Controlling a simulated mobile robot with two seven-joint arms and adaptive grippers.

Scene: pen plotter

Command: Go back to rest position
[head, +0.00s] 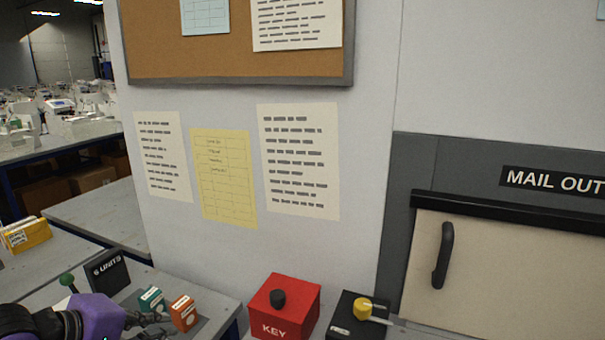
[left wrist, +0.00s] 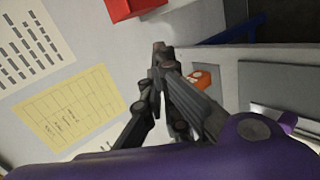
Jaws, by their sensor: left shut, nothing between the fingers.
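My left gripper (head: 152,326) shows at the bottom left of the head view, partly cut off by the lower edge, beside a teal box (head: 152,299) and an orange box (head: 184,313). In the left wrist view its dark fingers (left wrist: 164,62) are together with nothing between them. An orange box (left wrist: 200,78) lies beyond them, partly hidden by a finger. The purple wrist housing (head: 100,316) is mine. My right gripper is in neither view.
A red KEY box (head: 283,308) and a black box (head: 352,318) with a yellow knob stand right of my left gripper. A black "6 UNITS" sign (head: 108,272) stands behind it. A MAIL OUT panel (head: 510,270) with a dark handle is at right. Papers hang on the wall.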

